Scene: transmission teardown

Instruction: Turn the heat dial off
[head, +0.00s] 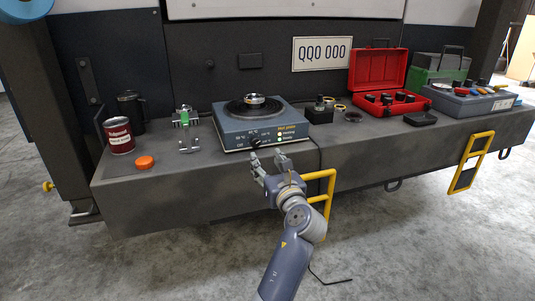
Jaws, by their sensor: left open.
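The blue-grey hot plate (222,122) stands on the grey bench in the head view. Its dark heat dial (255,143) is on the sloped front panel, with small temperature marks around it. I cannot tell which mark the dial points to. Small lights sit beside the Heating and Ready labels at the right of the panel. My left gripper (266,159) is open and empty, just in front of and below the dial, apparently not touching it. My right gripper is not in view.
A round metal part (255,99) sits on the plate's black top. A red can (119,136) and an orange cap (145,162) are at left. A red case (378,71) is at right. Yellow handles (330,188) stick out from the bench front.

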